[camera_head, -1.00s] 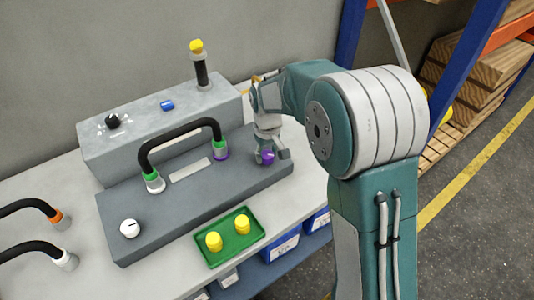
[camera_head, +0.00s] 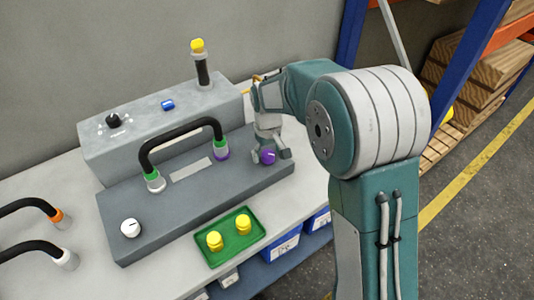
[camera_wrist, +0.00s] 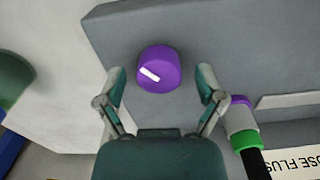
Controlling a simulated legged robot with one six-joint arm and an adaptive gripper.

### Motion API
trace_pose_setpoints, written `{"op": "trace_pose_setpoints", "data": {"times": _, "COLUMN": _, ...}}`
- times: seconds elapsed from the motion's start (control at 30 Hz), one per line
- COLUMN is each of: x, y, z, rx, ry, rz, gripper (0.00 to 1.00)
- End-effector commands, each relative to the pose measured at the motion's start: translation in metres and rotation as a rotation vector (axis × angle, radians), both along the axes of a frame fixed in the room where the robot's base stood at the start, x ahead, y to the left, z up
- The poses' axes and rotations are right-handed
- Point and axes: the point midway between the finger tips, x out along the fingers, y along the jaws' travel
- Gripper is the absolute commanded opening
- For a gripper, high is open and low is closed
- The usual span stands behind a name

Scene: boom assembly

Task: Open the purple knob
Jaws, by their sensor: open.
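The purple knob (camera_head: 267,157) sits on the right end of the dark grey panel (camera_head: 115,217). In the wrist view the purple knob (camera_wrist: 159,69) bears a white line slanting from upper left to lower right. My gripper (camera_head: 270,156) is over the knob from above. In the wrist view my gripper (camera_wrist: 160,82) is open, with one finger on each side of the knob and a visible gap on both sides. The fingers do not appear to touch it.
A black hose (camera_head: 180,132) with green collars arches over the panel left of the gripper; its purple-ringed end (camera_head: 221,151) is nearest. A white knob (camera_head: 130,228) is at the panel's left. A green tray (camera_head: 236,249) with yellow pieces lies in front.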

Motion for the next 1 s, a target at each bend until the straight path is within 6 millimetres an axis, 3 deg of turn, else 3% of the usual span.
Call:
{"op": "trace_pose_setpoints", "data": {"times": 0.6, "x": 0.002, "y": 0.002, "z": 0.106, "rx": -0.001, "ry": -0.003, "rz": 0.000, "gripper": 0.88}}
{"op": "trace_pose_setpoints", "data": {"times": 1.0, "x": 0.002, "y": 0.002, "z": 0.117, "rx": -0.001, "ry": 0.000, "rz": 0.000, "gripper": 0.88}}
